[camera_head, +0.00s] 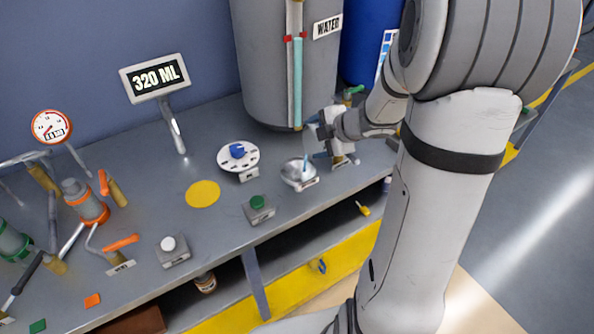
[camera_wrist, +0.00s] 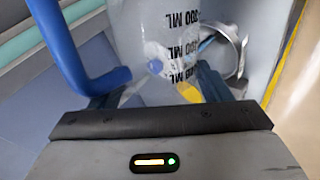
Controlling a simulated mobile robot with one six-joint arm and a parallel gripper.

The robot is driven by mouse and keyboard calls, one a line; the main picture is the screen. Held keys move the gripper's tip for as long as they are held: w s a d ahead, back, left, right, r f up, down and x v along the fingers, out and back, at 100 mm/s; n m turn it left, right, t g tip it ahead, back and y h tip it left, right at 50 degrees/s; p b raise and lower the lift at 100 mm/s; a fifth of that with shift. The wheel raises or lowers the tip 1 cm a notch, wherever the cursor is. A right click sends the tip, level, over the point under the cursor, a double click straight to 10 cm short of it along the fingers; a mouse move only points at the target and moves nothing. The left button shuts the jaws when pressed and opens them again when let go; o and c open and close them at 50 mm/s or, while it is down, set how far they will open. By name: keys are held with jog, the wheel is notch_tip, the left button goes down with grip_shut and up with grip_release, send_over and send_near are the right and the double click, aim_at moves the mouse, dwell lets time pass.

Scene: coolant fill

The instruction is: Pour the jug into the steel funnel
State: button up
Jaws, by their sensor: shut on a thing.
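The clear jug (camera_wrist: 160,40) has black ML marks and a blue handle (camera_wrist: 75,50) in the wrist view. My gripper (camera_wrist: 155,100) is shut on the jug. In the head view my gripper (camera_head: 327,143) holds the jug above the bench, beside and just above the steel funnel (camera_head: 291,172). The funnel's round rim also shows beyond the jug in the wrist view (camera_wrist: 241,50). A thin blue streak (camera_head: 306,164), which looks like liquid, runs from the jug down into the funnel. The jug's exact tilt and level are hard to tell.
A display (camera_head: 156,77) reads 320 ML. A large grey WATER tank (camera_head: 275,70) stands behind the funnel. A white dial with a blue knob (camera_head: 238,154) and a green button box (camera_head: 258,208) are left of the funnel. Valves and pipes crowd the bench's left end.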

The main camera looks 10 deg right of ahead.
jog(key=shift+s+a+f+h+b, duration=0.25)
jog(key=shift+a+f+h+b, duration=0.2)
jog(key=shift+a+b, duration=0.3)
jog(key=shift+s+a+f+n+t+h+b, duration=0.15)
jog(key=shift+a+f+n+t+h+b, duration=0.4)
jog(key=shift+b, duration=0.6)
